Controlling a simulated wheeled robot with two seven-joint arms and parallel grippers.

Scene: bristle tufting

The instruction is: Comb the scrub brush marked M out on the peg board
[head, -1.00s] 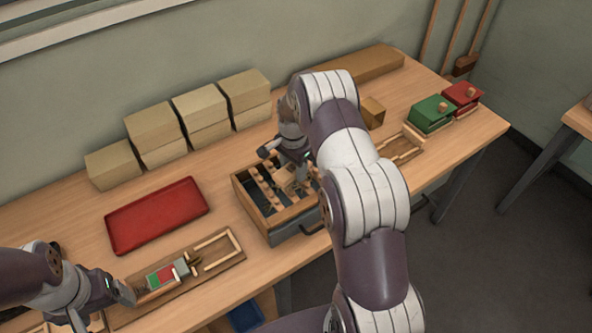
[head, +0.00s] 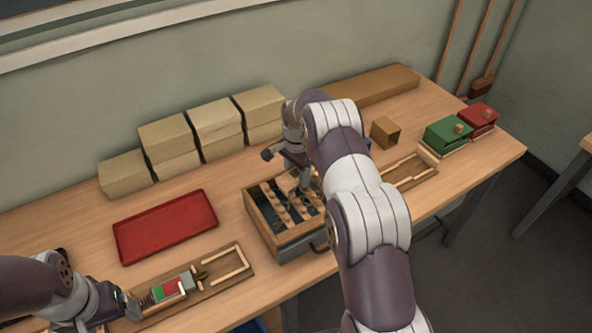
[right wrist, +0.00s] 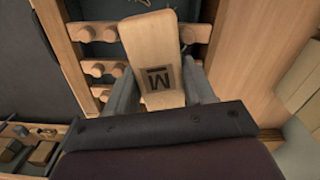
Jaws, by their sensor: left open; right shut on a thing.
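The scrub brush marked M (right wrist: 155,62) shows in the right wrist view as a pale wooden block with a dark, underlined M. My right gripper (right wrist: 162,92) is shut on it, one finger on each side. The peg board (head: 262,212) is a wooden-framed box with rows of round wooden pegs, and its pegs show beside the brush in the right wrist view (right wrist: 103,70). The brush is over the pegs; its bristles are hidden, so I cannot tell contact. My left gripper (head: 138,305) is open at the front left, by a green, red and white block (head: 172,289).
A red tray (head: 165,227) lies left of the peg board. Tan boxes (head: 215,130) stand along the wall. A small brown box (head: 385,131), a wooden frame (head: 412,172), and green (head: 447,133) and red (head: 478,120) boxes are at right.

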